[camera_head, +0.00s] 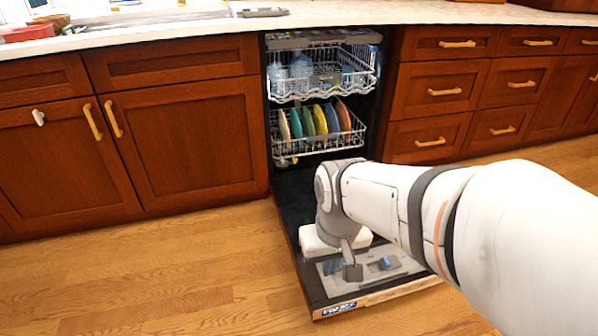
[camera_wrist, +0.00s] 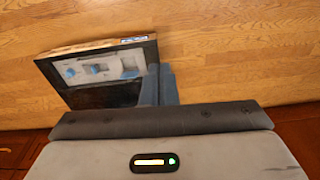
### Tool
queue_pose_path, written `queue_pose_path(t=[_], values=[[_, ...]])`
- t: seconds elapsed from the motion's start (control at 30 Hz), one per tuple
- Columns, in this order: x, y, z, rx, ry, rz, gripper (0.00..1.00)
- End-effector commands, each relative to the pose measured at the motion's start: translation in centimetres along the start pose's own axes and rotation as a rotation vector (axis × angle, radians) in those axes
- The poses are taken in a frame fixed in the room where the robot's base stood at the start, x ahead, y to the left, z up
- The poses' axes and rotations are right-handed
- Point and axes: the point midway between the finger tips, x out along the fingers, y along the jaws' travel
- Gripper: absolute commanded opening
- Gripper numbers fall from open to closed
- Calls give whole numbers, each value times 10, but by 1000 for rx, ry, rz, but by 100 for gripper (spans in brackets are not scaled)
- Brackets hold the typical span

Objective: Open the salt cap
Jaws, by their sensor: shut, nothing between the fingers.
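The dishwasher door (camera_head: 290,225) is folded down flat, its dark inner face up. A light grey panel (camera_head: 404,268) is set in it near the outer edge, with a dark-blue part (camera_head: 388,263) on it. The wrist view shows the panel (camera_wrist: 78,76) from above, with blue parts (camera_wrist: 97,69). I cannot tell which part is the salt cap. My gripper (camera_head: 352,270) is above the panel's left part in the head view, shut and empty. Its dark fingers (camera_wrist: 158,86) show in the wrist view, beside the panel and apart from the blue parts.
The lower rack (camera_head: 340,147) holds several colored plates, and the upper rack (camera_head: 325,87) holds dishes; both sit partly out above the door. Wooden cabinets (camera_head: 178,140) flank the opening. The wooden floor (camera_head: 170,285) is clear left of the door.

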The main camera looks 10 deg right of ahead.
Motion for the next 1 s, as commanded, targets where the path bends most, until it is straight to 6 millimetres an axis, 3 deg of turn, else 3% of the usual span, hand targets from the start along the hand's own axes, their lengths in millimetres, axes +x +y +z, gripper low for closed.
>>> queue_pose_path(t=[0.17, 0.37, 0.63, 0.83, 1.0], values=[[10, -6, -4, 86, -95, -89, 0], [34, -30, -21, 364, -305, -329, 0], [68, -50, -74, 822, -523, -689, 0], [106, -37, -125, 1198, -600, -946, 0], [152, -2, -163, 1542, -597, -1141, 0]])
